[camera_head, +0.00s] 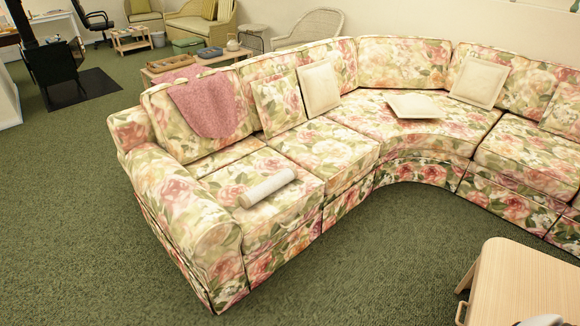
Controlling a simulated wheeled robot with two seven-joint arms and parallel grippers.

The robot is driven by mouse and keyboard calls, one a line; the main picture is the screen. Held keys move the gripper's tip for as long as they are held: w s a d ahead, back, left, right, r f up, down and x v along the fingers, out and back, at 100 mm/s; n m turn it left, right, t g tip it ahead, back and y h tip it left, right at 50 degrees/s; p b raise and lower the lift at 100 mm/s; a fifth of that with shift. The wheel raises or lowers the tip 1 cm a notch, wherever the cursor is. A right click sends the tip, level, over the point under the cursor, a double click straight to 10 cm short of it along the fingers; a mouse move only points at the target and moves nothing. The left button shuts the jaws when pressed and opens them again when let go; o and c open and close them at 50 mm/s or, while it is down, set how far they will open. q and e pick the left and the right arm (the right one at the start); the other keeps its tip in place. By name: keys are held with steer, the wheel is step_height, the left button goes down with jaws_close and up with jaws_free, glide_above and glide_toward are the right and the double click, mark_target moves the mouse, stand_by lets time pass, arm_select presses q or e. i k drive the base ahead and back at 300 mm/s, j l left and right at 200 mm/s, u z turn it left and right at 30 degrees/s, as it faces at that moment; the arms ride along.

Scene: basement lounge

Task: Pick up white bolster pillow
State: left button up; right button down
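The white bolster pillow (267,188) lies on the near left seat cushion of the floral sofa (345,150). It is a small cylinder lying on its side, tilted so its right end is farther back. It lies close to the inner side of the left armrest, and nothing covers it. Neither of my grippers shows in the head view.
A pink throw (210,105) hangs over the left backrest. Cream square pillows (319,88) and floral pillows (278,103) rest along the sofa. A light wooden table (520,285) stands at the lower right. Green carpet (375,265) in front of the sofa is clear.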

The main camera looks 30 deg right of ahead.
mark_target(253, 197)
steer(key=i+l+z, duration=0.15)
steer(key=i+z, duration=0.75)
steer(key=i+l+u, duration=0.45)
steer(key=i+l, duration=0.4)
